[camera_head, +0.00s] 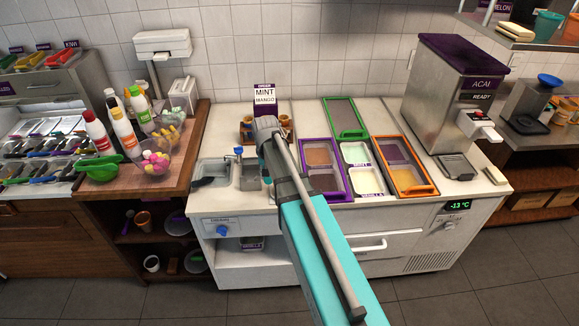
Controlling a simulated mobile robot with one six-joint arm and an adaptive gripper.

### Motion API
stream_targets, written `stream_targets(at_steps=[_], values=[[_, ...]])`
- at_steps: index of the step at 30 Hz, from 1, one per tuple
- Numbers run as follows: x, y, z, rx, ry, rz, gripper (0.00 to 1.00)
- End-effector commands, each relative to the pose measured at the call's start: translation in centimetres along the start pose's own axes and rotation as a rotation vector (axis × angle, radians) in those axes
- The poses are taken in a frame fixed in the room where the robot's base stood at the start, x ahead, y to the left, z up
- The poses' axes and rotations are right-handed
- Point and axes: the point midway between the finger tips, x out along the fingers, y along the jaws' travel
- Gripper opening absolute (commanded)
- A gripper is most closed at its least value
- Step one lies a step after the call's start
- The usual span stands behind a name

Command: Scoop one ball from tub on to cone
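Open tubs are set in the white counter: brown ones (318,156) in a purple frame (304,172), pale ones (356,153) in the middle, and more in an orange frame (411,190). A tub at the back has a green frame (345,136). An order sign (264,96) reads mint and mango. Brown cone-like shapes (286,121) stand below the sign, partly hidden by my arm. A blue-topped tool (238,151), perhaps the scoop, stands by the small sink. My teal and grey arm crosses the counter front; I cannot make out my gripper.
A metal sink basin (211,170) is at the counter's left. The açaí machine (454,95) stands at the right. Sauce bottles (124,128) and a bowl of coloured balls (155,160) are on the wooden counter at left. The white counter's front right is mostly clear.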

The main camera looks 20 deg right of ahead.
Motion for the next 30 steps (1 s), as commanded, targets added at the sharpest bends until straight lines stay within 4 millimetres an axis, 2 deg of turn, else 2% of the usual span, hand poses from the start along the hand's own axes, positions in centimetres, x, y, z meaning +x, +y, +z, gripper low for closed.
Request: stream_targets(at_steps=[17,30], values=[[0.1,0.0,0.0,0.000,0.000,0.000,0.00],[3.4,0.0,0.0,0.000,0.000,0.000,0.00]])
